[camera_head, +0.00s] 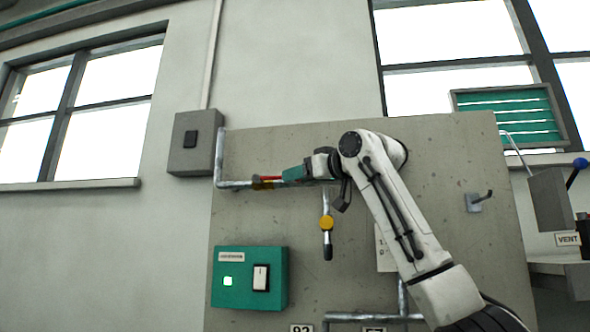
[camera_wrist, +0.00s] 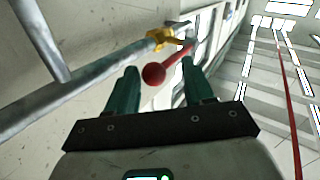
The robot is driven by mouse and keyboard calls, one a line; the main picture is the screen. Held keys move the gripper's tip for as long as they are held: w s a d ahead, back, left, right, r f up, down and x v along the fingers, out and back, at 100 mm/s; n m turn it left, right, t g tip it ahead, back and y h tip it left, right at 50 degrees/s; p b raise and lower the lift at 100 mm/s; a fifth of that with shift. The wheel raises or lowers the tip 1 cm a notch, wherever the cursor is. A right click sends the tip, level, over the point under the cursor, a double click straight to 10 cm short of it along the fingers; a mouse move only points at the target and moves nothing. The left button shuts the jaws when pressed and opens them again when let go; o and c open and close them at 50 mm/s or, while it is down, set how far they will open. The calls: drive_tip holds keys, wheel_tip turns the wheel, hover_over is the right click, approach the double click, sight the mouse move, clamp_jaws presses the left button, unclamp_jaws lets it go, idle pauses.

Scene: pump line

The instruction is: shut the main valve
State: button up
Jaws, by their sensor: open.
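The valve with a red lever (camera_head: 267,178) sits on the grey horizontal pipe (camera_head: 234,184) at the upper left of the concrete panel. In the head view the lever runs roughly along the pipe. In the wrist view the lever's red ball end (camera_wrist: 154,75) appears between my fingers, with the brass valve body (camera_wrist: 163,40) beyond it. My gripper (camera_head: 288,175), also in the wrist view (camera_wrist: 160,65), is open with green fingers either side of the ball. Whether a finger touches it I cannot tell. My gripper hides part of the pipe in the head view.
A green switch box (camera_head: 249,277) is lower left on the panel, a grey box (camera_head: 190,143) beside the panel. A hook (camera_head: 478,201) and a blue-knobbed lever (camera_head: 579,166) are right.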

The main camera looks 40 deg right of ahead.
drive_tip(key=shift+w, duration=1)
clamp_jaws()
